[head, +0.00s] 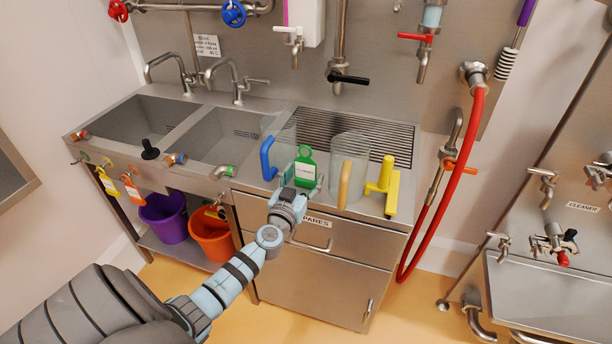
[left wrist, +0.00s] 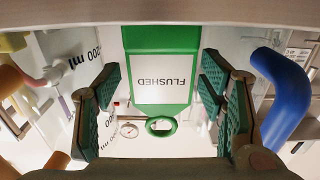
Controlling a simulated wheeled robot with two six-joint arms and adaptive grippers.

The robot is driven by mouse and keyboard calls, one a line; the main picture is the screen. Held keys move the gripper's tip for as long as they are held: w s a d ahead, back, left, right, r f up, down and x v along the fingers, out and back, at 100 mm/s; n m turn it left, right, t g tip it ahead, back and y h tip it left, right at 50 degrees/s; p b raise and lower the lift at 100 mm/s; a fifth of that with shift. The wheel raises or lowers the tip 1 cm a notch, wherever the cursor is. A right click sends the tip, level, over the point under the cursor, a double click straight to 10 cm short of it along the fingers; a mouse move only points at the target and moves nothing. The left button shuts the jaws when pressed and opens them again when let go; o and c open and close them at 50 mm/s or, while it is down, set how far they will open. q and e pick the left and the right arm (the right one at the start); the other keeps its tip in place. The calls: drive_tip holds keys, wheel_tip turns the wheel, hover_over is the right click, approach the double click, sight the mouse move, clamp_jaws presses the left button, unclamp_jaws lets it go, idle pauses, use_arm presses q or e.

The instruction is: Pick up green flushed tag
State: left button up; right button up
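The green tag with a white label (head: 305,168) stands upright on the steel counter between two clear jugs. In the left wrist view the tag (left wrist: 163,110) appears upside down, its label reading FLUSHED and its ring toward the bottom of the picture. My left gripper (head: 297,187) is right in front of the tag. Its green-padded fingers are open, one on each side of the tag, with visible gaps on both sides. My right gripper is not in view.
A clear jug with a blue handle (head: 267,158) stands close on the left. Another with a tan handle (head: 345,184) stands close on the right, beside a yellow squeegee-like tool (head: 390,187). Sinks (head: 220,138) lie further left; a drain grate (head: 375,132) is behind.

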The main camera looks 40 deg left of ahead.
use_arm(q)
drive_tip(key=shift+s+a, duration=0.1)
drive_tip(key=c, duration=0.7)
drive_tip(key=shift+r+p, duration=5.6)
drive_tip(key=shift+r, duration=3.45)
drive_tip(key=shift+c, duration=0.2)
